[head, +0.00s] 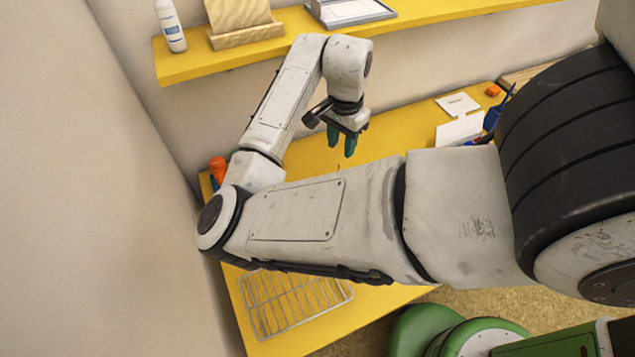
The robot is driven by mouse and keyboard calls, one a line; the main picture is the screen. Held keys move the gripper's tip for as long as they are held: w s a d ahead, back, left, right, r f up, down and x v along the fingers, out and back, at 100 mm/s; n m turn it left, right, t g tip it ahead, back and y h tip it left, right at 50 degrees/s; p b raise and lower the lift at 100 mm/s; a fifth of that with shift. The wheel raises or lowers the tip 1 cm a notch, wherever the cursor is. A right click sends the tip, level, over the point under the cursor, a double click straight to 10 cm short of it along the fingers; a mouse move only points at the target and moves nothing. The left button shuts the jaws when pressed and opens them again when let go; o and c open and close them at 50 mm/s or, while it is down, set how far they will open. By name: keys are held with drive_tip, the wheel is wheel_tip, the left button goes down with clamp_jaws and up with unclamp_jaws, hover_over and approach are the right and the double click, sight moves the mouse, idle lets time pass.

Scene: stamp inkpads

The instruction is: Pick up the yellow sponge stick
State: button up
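My gripper (341,152) hangs over the yellow table (395,135), its two green fingers pointing down. The fingers stand a little apart and I see nothing held between them. I cannot make out a yellow sponge stick in the head view. My own arm crosses the middle of the picture and hides much of the table. A small thin dark mark shows on the table below the fingers, too small to identify.
A wire rack (247,305) lies at the table's front left. An orange bottle (217,166) stands behind my elbow. White cards (458,104) and a blue holder (492,118) are at the right. A yellow shelf (400,22) carries a white bottle (170,27) and a wooden stand (240,37).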

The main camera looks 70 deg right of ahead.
sight(339, 164)
drive_tip(key=f, duration=0.5)
drive_tip(key=shift+w, duration=0.2)
drive_tip(key=shift+s+a+f+p, duration=0.1)
drive_tip(key=shift+f+p, duration=0.75)
drive_tip(key=shift+f, duration=1.9)
drive_tip(key=shift+c, duration=0.2)
clamp_jaws()
